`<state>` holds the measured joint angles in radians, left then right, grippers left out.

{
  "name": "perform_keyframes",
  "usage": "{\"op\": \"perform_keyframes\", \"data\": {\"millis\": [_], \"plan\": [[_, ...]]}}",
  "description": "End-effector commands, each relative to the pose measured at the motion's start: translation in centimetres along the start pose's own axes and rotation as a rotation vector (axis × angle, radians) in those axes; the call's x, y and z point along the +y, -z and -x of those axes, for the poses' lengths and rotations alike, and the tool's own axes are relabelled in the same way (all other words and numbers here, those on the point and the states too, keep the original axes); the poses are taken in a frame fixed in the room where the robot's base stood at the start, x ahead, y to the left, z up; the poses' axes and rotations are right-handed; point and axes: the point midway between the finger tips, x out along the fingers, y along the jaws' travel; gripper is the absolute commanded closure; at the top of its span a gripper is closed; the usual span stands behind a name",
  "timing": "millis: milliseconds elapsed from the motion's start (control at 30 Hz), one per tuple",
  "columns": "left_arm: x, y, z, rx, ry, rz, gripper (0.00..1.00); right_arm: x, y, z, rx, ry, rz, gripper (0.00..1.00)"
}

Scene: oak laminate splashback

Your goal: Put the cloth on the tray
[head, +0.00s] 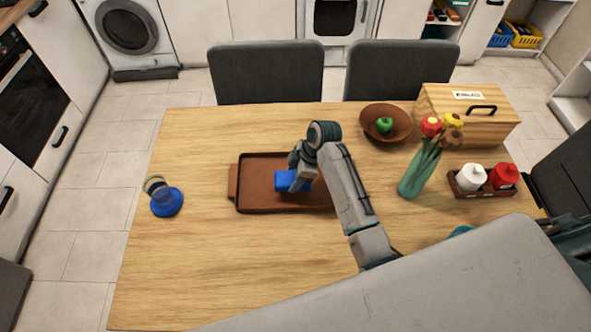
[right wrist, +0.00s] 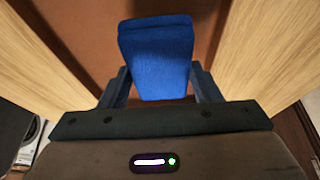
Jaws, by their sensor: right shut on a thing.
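The cloth (head: 284,181) is a small blue folded piece over the middle of the brown tray (head: 250,207). My right gripper (head: 300,182) is shut on the cloth. In the right wrist view the cloth (right wrist: 156,55) sits between the two fingers (right wrist: 158,88), with the brown tray (right wrist: 85,40) behind it. I cannot tell whether the cloth touches the tray floor. My right arm hides the right part of the tray in the head view. My left gripper is not in view.
A bowl with a green apple (head: 385,125), a flower vase (head: 415,178), a wooden bread box (head: 465,115) and a caddy with bottles (head: 480,182) stand to the right. The front left of the table is clear.

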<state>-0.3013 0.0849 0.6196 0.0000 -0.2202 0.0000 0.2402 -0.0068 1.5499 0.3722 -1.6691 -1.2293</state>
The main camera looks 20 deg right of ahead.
Motion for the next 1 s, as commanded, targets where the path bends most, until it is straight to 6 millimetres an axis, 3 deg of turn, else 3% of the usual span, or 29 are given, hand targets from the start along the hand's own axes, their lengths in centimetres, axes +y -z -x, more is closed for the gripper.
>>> {"op": "perform_keyframes", "data": {"millis": [100,300,600,967,1000], "plan": [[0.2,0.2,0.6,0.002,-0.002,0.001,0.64,1.8,-0.3,0.1,-0.001,0.001,0.0,0.68],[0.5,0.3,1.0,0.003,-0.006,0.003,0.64,3.2,-0.6,0.1,0.0,-0.001,-0.001,0.68],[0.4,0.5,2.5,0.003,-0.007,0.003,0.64,3.1,-1.9,-3.2,0.0,0.001,0.0,0.68],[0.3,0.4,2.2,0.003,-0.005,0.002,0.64,3.1,-2.1,-3.7,0.0,0.001,0.0,0.68],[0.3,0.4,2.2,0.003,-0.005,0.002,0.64,3.1,-2.1,-3.6,0.0,0.0,0.0,0.39]]}}
